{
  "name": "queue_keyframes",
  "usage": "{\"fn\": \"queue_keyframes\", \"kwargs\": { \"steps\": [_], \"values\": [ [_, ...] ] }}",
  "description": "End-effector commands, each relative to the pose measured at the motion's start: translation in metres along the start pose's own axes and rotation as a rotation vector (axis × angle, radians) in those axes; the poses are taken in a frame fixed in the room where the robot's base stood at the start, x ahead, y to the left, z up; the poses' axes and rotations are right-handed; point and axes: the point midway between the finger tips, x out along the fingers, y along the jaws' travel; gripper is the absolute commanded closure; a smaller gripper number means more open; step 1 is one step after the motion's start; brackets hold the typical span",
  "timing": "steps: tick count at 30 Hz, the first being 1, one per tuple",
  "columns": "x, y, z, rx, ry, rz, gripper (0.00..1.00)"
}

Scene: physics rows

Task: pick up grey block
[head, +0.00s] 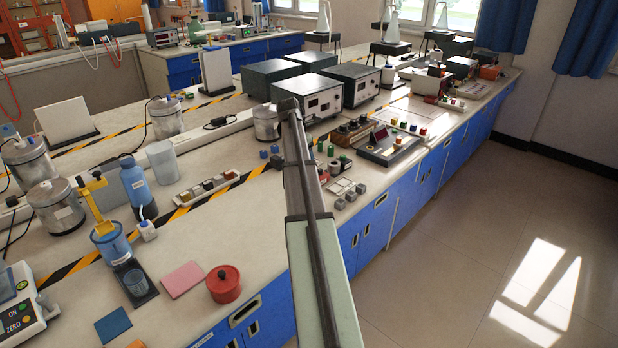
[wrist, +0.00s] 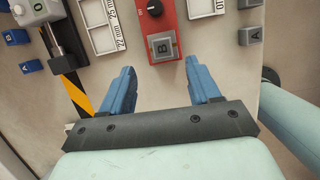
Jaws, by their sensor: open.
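A grey block marked B (wrist: 162,46) sits at the near end of a red box in the wrist view. A second grey block marked A (wrist: 250,36) lies on the bench to its right. In the head view, grey blocks (head: 351,196) stand in a short row near the bench's front edge, right of my arm. My gripper (wrist: 159,67) is open and empty, its two blue fingers apart. Block B shows between and just beyond the fingertips; the height gap cannot be told. My gripper cannot be made out in the head view.
The red box (wrist: 168,15) carries a black knob. White label trays (wrist: 104,25) flank it. Blue blocks (wrist: 16,38) and a grey clamp-like device (wrist: 62,40) are at left. A control panel (head: 390,144) stands beyond the grey blocks. Blue cabinets (head: 378,222) drop to the floor.

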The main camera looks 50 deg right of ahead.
Motion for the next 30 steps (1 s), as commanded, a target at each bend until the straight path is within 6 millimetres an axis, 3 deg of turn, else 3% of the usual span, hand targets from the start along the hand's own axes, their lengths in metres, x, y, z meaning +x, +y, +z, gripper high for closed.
{"fn": "queue_keyframes", "kwargs": {
  "steps": [4, 14, 24, 30],
  "values": [
    [0.017, 0.000, 0.000, 0.000, 0.000, 0.000, 0.38],
    [0.032, -0.001, -0.001, 0.000, 0.000, 0.000, 0.38],
    [0.072, -0.004, -0.001, 0.001, 0.000, 0.000, 0.38],
    [0.076, -0.004, -0.002, 0.001, -0.001, 0.001, 0.38]
  ]
}}
